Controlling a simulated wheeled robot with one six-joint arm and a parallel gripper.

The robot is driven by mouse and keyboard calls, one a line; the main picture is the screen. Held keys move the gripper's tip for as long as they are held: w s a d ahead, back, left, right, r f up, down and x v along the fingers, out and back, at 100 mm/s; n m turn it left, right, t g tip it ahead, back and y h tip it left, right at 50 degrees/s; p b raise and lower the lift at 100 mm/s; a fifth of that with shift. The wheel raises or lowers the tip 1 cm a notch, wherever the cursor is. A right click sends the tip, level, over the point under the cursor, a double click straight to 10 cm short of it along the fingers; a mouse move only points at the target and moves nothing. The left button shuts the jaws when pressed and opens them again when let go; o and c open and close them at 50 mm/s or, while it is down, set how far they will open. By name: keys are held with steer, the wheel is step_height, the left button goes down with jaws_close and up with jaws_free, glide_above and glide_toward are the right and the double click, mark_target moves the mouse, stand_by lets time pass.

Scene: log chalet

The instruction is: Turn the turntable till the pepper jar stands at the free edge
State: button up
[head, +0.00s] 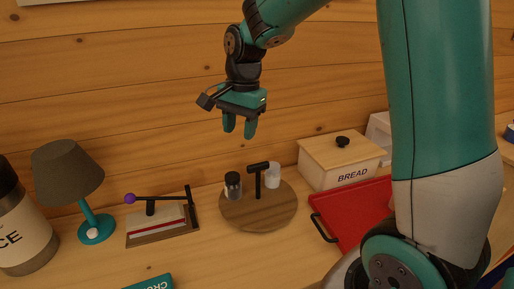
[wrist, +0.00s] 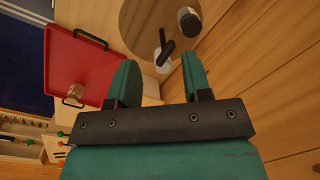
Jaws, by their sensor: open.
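The wooden turntable (head: 258,214) lies flat on the counter in the head view. The pepper jar (head: 233,187), with dark contents and a dark lid, stands at its left side. A pale jar (head: 273,177) stands at its back right, and a black T-shaped handle (head: 258,180) rises between them. My gripper (head: 239,131) is open and empty, pointing down, above and behind the turntable, apart from it. In the wrist view, the turntable (wrist: 137,22) shows at the top beyond my fingers (wrist: 159,63), with the pepper jar (wrist: 188,22) at its right side and the handle (wrist: 164,44) beside it.
A bread box (head: 340,160) and a red tray (head: 360,220) stand right of the turntable. A lever device (head: 160,220), a lamp (head: 70,185) and a large canister (head: 22,220) are to the left. The log wall is close behind. Counter in front of the turntable is clear.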

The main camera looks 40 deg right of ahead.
mark_target(258, 164)
steer(key=w+d+m+p, duration=0.2)
steer(key=w+d+m, duration=0.3)
steer(key=d+m, duration=0.35)
steer(key=shift+h, duration=0.4)
steer(key=f+p, duration=0.1)
steer(key=f, duration=0.4)
steer(key=f+p, duration=0.2)
steer(key=f, duration=0.4)
steer(key=f+p, duration=0.1)
steer(key=f, duration=0.5)
steer(key=shift+w+d+f, duration=0.1)
steer(key=shift+d+f, duration=0.1)
steer(key=shift+d, duration=0.05)
jaws_close()
